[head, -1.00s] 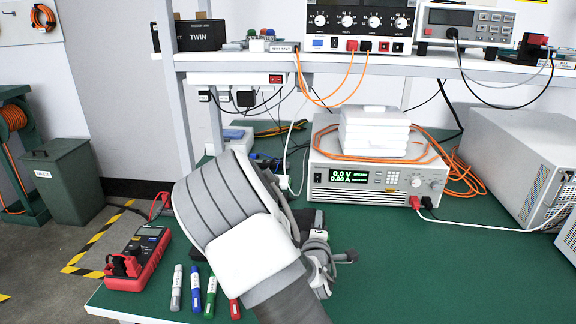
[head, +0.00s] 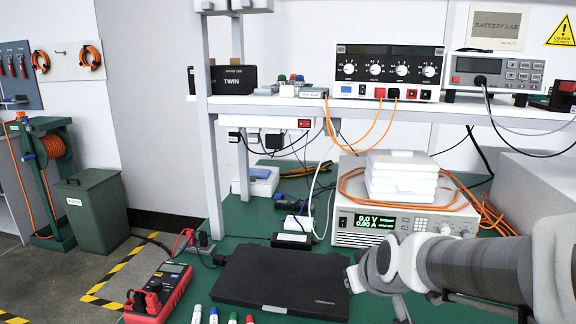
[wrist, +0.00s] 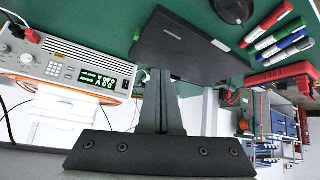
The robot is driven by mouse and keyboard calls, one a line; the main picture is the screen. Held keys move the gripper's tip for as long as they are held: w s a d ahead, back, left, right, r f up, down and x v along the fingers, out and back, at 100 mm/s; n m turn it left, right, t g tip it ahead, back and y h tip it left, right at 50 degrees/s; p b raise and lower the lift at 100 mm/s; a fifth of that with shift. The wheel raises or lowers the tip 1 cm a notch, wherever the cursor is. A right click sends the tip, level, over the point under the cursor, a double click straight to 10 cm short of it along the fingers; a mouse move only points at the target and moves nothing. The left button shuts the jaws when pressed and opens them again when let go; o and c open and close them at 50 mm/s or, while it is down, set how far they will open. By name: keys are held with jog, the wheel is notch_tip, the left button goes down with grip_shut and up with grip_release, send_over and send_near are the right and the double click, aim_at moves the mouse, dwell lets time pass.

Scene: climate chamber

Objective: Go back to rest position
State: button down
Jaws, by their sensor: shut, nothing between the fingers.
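My arm (head: 470,265) reaches in from the right edge of the head view, over the front of the green bench (head: 250,220). In the wrist view my gripper (wrist: 160,75) shows its dark fingers together, with nothing between them. A closed black laptop (head: 280,281) lies flat on the bench, left of my arm. It also shows in the wrist view (wrist: 182,45), beyond the fingertips. In the head view the end of my arm hides part of the bench at the laptop's right edge. I cannot tell the gap between them.
A power supply (head: 355,222) with white boxes (head: 400,180) on top stands behind my arm. A red multimeter (head: 158,293) and several markers (head: 213,316) are at front left. A shelf (head: 280,104) carries instruments above.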

jog(key=s+d+r+m+g+h+p, duration=0.1)
jog(key=s+r+m, duration=0.15)
jog(key=s, duration=0.65)
jog(key=s+d+r+m+g, duration=0.1)
jog(key=s+r+g, duration=0.15)
jog(key=s, duration=0.65)
notch_tip(320, 180, up, 20)
jog(key=p, duration=2)
jog(key=shift+w+a+r+t, duration=0.2)
jog(key=shift+w+t, duration=0.05)
jog(key=shift+t, duration=0.1)
jog(key=shift+d, duration=0.15)
